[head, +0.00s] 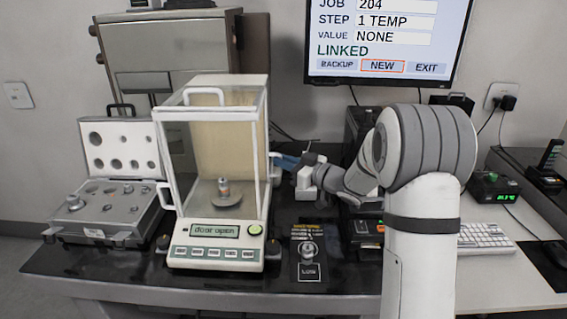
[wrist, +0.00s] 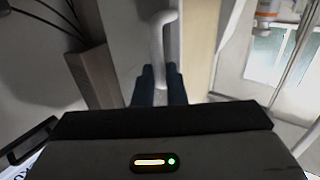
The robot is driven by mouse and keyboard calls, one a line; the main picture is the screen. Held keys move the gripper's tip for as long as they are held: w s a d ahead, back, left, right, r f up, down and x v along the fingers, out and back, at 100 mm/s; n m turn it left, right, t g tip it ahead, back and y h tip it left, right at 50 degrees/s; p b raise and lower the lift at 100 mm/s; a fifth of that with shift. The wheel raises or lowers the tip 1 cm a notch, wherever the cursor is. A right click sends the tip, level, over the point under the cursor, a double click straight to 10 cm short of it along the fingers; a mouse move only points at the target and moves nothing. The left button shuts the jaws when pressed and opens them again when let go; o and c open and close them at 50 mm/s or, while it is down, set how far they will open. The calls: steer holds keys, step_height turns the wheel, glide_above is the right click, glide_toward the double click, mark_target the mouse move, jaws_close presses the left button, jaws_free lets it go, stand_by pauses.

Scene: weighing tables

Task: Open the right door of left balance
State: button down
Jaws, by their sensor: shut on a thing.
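The left balance (head: 214,262) is a white unit with a glass draft shield and a small display that reads "door open". A small metal weight (head: 224,187) stands on its round pan (head: 226,200). The white handle (head: 276,180) of its right door is on the right side of the shield. My gripper (head: 279,161) reaches in from the right at this handle, and its blue fingers are shut on it. In the wrist view, the fingers (wrist: 160,88) sit on either side of the lower end of the handle (wrist: 157,35). I cannot tell how far the right door stands open.
An open case of weights (head: 92,236) is left of the balance. A dark pad (head: 308,278) with a metal weight lies to the right. A monitor (head: 387,75) hangs behind my arm. A keyboard (head: 486,237) and a small device with a green readout (head: 493,188) are farther right.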

steer(key=c, duration=1.5)
jaws_free()
steer(key=shift+r, duration=0.1)
steer(key=shift+s, duration=0.1)
step_height(320, 180, up, 10)
steer(key=shift+p, duration=0.7)
